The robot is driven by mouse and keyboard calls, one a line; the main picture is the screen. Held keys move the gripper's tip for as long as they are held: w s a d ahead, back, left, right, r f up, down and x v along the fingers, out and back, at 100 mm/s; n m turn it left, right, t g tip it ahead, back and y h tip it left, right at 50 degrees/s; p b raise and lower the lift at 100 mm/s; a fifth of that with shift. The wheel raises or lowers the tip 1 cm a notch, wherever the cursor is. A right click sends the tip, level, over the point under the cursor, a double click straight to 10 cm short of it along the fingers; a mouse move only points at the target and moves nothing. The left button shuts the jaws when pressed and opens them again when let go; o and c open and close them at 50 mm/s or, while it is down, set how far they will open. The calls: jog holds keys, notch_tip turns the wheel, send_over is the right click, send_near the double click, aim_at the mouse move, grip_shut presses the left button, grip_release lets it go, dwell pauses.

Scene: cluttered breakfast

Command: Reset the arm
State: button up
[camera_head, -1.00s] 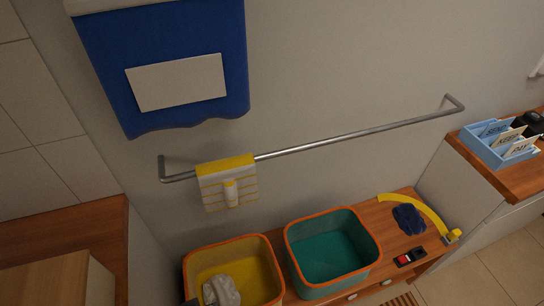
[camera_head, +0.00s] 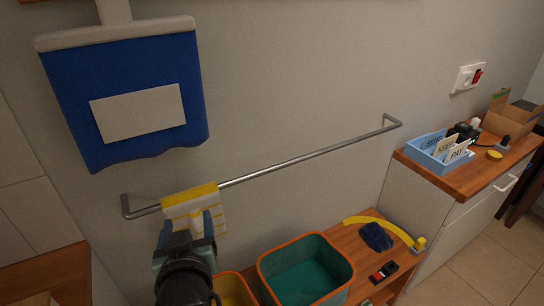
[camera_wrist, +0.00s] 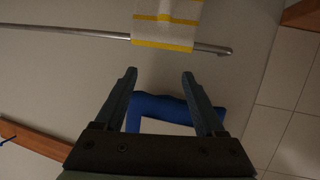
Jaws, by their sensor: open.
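My gripper (camera_head: 187,222) is raised in front of the wall at the lower left of the head view, its two fingers pointing up and apart. It looks empty. In the wrist view the two fingers (camera_wrist: 159,74) are spread with nothing between their tips. A yellow-and-white striped towel (camera_head: 190,203) hangs on the metal rail (camera_head: 300,159); the fingers cover part of its lower edge in the head view. The towel also shows in the wrist view (camera_wrist: 167,25), beyond the fingertips and apart from them.
A blue hanging with a white panel (camera_head: 120,70) is on the wall at upper left. A teal bin (camera_head: 305,270) and a partly hidden yellow bin (camera_head: 232,290) stand on a low wooden bench (camera_head: 345,238). A blue letter sorter (camera_head: 440,150) is on the right counter.

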jog(key=w+d+r+m+t+b, duration=0.15)
jog(key=d+r+t, duration=0.35)
jog(key=r, duration=0.8)
jog(key=s+d+r+m+t+h+b, duration=0.2)
jog(key=s+d+r+t, duration=0.4)
jog(key=r, duration=0.5)
jog(key=s+d+r+m+t+h+b, duration=0.1)
jog(key=s+d+r+t+h+b, duration=0.15)
jog(key=s+d+r, duration=0.7)
jog(key=w+a+r+p, duration=0.1)
jog(key=a+r+p, duration=0.1)
jog(key=r+p, duration=0.6)
jog(key=w+a+r+p, duration=0.1)
jog(key=a+r+p, duration=0.1)
jog(key=r+p, duration=0.7)
jog(key=shift+w+a+r+p, duration=0.2)
jog(key=shift+w+r+p, duration=0.1)
jog(key=shift+r, duration=0.3)
